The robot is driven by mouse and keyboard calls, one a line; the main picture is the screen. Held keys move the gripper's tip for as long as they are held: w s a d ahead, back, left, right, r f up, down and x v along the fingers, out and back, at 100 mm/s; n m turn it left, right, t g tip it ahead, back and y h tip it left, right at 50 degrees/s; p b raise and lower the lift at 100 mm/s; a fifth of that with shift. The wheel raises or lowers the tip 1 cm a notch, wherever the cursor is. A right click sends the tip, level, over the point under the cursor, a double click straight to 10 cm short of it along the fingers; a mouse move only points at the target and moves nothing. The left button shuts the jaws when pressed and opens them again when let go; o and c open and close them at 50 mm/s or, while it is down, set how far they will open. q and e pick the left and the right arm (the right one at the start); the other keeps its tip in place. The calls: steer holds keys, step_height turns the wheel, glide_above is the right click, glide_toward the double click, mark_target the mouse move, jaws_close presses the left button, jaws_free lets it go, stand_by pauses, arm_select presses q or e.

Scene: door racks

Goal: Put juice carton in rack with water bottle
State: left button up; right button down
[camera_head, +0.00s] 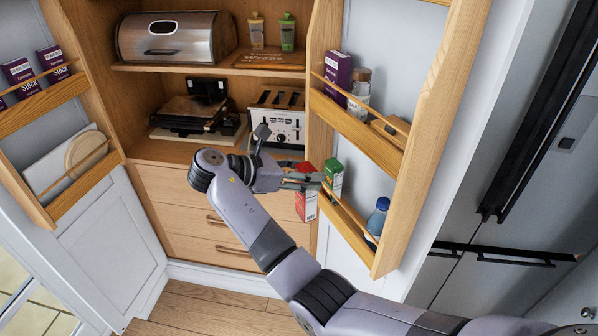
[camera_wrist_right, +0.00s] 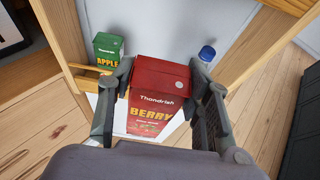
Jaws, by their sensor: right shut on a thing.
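A red berry juice carton (camera_head: 306,207) is held upright between the fingers of my right gripper (camera_head: 312,181), which is shut on it. In the right wrist view the carton (camera_wrist_right: 152,104) fills the space between the two fingers. It is in front of the lower rack (camera_head: 347,229) on the right door, partly hidden by my gripper in the head view. A water bottle (camera_head: 377,217) with a blue cap stands in that rack at its right end. A green apple carton (camera_head: 333,176) stands at the rack's left end. My left gripper is not in view.
Between the green carton and the bottle the lower rack looks free. The upper rack (camera_head: 358,128) holds a purple box (camera_head: 338,79) and a jar (camera_head: 359,92). A toaster (camera_head: 279,117) stands on the cabinet shelf behind my arm. The left door (camera_head: 81,177) stands open.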

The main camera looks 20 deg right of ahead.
mark_target(314, 169)
steer(key=d, duration=0.3)
steer(key=shift+w+d+f+b, duration=0.1)
steer(key=shift+w+d+b, duration=0.1)
steer(key=shift+b, duration=0.2)
steer(key=w+d+b, duration=0.1)
steer(key=d+b, duration=0.8)
steer(key=d, duration=0.2)
arm_select(q)
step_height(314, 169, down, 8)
steer(key=p, duration=0.2)
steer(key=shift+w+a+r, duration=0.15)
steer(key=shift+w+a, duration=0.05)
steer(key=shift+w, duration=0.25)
arm_select(e)
steer(key=shift+a+f, duration=0.15)
steer(key=shift+f, duration=4.25)
steer(key=shift+w+f, duration=0.1)
steer(key=shift+f, duration=0.5)
steer(key=c, duration=0.7)
jaws_free()
steer(key=shift+c, duration=0.2)
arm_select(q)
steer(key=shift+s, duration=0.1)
arm_select(e)
steer(key=v, duration=1.2)
